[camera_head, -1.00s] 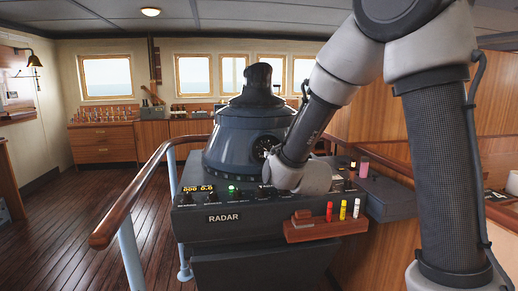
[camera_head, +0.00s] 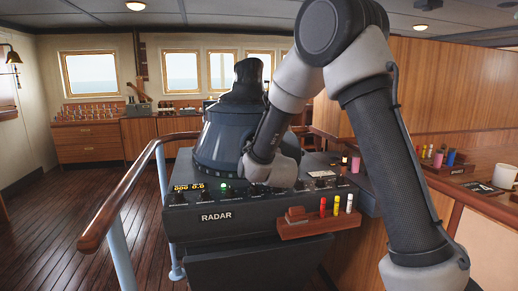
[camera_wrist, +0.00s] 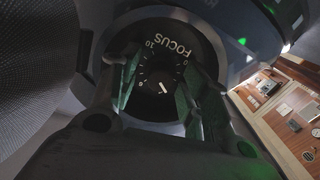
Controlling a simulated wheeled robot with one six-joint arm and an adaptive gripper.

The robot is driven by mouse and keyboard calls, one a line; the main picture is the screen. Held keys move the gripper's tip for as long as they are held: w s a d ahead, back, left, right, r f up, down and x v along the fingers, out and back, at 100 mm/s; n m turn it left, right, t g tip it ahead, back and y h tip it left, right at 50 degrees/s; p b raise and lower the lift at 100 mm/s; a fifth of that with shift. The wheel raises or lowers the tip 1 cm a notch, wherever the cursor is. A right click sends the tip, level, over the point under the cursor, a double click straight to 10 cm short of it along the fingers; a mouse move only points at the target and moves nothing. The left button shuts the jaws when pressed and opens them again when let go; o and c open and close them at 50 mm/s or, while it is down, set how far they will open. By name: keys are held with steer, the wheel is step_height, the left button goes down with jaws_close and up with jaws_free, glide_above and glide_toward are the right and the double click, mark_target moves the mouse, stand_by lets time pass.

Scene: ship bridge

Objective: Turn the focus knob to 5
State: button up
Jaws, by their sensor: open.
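The focus knob's dial (camera_wrist: 170,70) is black with a white FOCUS label and white scale numbers, and shows in the wrist view, rotated. A 10 and a 0 can be read. A short white pointer mark (camera_wrist: 163,87) shows near the dial's middle; the number it points at cannot be told. My gripper (camera_wrist: 160,85) is open, with one finger left and one right of the dial's middle; contact cannot be told. In the head view my wrist covers the dial on the dark radar housing (camera_head: 222,140), and my fingertips are hidden.
The radar console (camera_head: 216,217) has a row of small knobs and a green light. A wooden holder (camera_head: 305,229) with red, yellow and white markers sticks out in front. A wooden handrail (camera_head: 117,212) stands left. A counter with a white mug (camera_head: 505,176) is at right.

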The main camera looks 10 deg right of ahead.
steer(key=shift+c, duration=0.5)
jaws_close()
steer(key=m, duration=1)
steer(key=shift+m, duration=0.4)
steer(key=shift+o, duration=0.5)
jaws_free()
